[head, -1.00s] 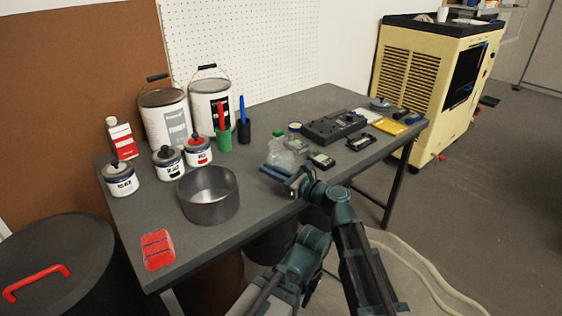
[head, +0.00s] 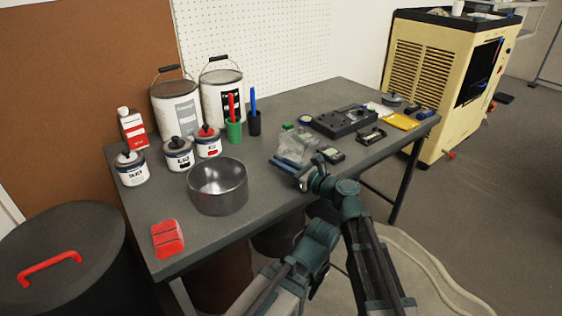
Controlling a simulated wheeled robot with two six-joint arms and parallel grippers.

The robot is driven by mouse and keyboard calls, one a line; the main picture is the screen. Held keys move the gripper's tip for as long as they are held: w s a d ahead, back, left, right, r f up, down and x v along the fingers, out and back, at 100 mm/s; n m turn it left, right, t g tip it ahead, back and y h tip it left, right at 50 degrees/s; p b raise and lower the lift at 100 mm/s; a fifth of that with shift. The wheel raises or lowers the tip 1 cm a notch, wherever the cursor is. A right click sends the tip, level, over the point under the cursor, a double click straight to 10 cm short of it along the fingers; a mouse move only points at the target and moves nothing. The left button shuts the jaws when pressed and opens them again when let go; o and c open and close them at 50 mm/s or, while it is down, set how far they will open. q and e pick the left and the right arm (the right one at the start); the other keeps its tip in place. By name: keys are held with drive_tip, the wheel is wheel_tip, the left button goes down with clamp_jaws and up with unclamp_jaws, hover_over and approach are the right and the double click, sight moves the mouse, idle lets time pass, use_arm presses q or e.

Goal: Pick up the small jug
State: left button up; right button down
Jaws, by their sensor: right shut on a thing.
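The small jug (head: 295,146) is a clear, see-through vessel at the front middle of the table in the head view. My right gripper (head: 291,166) reaches it from the front edge of the table and is shut on it. The jaws are small here, and their exact hold on the jug is hard to make out. I cannot tell whether the jug touches the table or is slightly above it. My left gripper is not in view.
A metal pot (head: 218,188) and a red block (head: 167,240) are left of the jug on the grey table (head: 200,231). A small meter (head: 333,154) and a dark device (head: 345,121) are close on its right. Paint cans (head: 222,95) stand behind.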

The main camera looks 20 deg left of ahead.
drive_tip(key=shift+r, duration=0.2)
wheel_tip(320, 180, up, 9)
drive_tip(key=p, duration=0.9)
drive_tip(key=shift+r+p, duration=0.2)
drive_tip(key=shift+p, duration=0.15)
drive_tip(key=shift+a, duration=0.1)
